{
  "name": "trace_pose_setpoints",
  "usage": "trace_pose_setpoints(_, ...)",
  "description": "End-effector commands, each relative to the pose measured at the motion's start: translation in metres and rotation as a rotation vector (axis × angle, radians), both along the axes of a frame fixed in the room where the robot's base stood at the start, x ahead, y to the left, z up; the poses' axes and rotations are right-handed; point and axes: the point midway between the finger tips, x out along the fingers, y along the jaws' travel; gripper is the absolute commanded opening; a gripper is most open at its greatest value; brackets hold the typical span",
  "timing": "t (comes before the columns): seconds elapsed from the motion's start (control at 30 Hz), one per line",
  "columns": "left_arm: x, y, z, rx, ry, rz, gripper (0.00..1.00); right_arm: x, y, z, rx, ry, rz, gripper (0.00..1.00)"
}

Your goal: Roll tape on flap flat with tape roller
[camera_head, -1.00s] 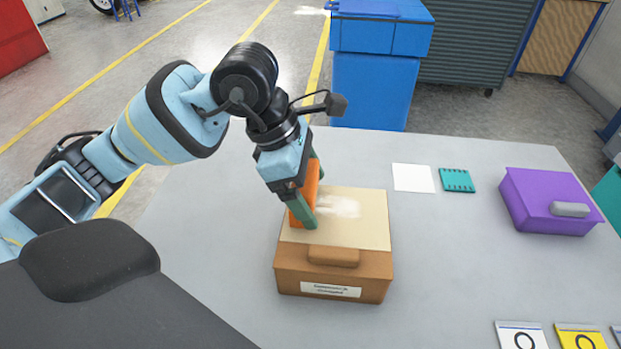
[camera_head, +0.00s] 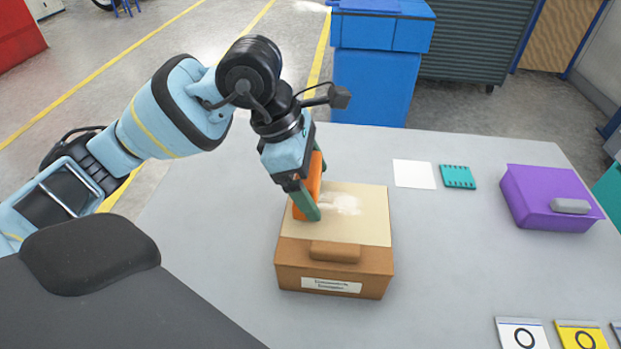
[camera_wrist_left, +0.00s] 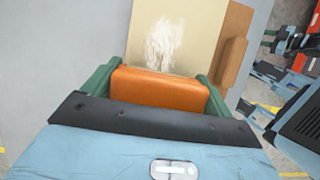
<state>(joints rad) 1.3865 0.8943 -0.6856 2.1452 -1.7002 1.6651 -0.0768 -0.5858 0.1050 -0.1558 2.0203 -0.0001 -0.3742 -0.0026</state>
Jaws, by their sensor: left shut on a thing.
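A brown box (camera_head: 290,268) stands on the grey table with a pale beige flap or tape strip (camera_head: 365,218) on top and a whitish smeared patch on it. The same pale top shows in the left wrist view (camera_wrist_left: 205,40). My left gripper (camera_head: 312,200) is shut on an orange block-like tool (camera_head: 315,178), which I take to be the tape roller. It is at the left part of the box top; whether it touches the surface is unclear. In the left wrist view the orange tool (camera_wrist_left: 160,90) sits between the green fingers. My right gripper is not seen.
A white sheet (camera_head: 414,174), a teal notebook-like item (camera_head: 458,177) and a purple box (camera_head: 548,197) lie to the right. Cards (camera_head: 522,334) marked with rings lie at the front right. A blue bin (camera_head: 372,85) stands behind the table. The table right of the brown box is clear.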

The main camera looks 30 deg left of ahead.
Motion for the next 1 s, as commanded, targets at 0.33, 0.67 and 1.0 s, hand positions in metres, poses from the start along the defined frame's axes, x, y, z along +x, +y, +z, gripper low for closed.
trace_pose_setpoints(0.33, 0.009, -0.02, -0.001, -0.001, 0.004, -0.002, 0.67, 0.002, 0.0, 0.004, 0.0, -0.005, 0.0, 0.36)
trace_pose_setpoints(0.67, 0.013, -0.029, -0.001, 0.001, 0.003, -0.001, 0.67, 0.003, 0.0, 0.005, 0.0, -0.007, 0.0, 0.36)
trace_pose_setpoints(1.0, 0.013, -0.029, -0.001, 0.001, 0.003, -0.001, 0.67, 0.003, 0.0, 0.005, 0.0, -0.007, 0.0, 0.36)
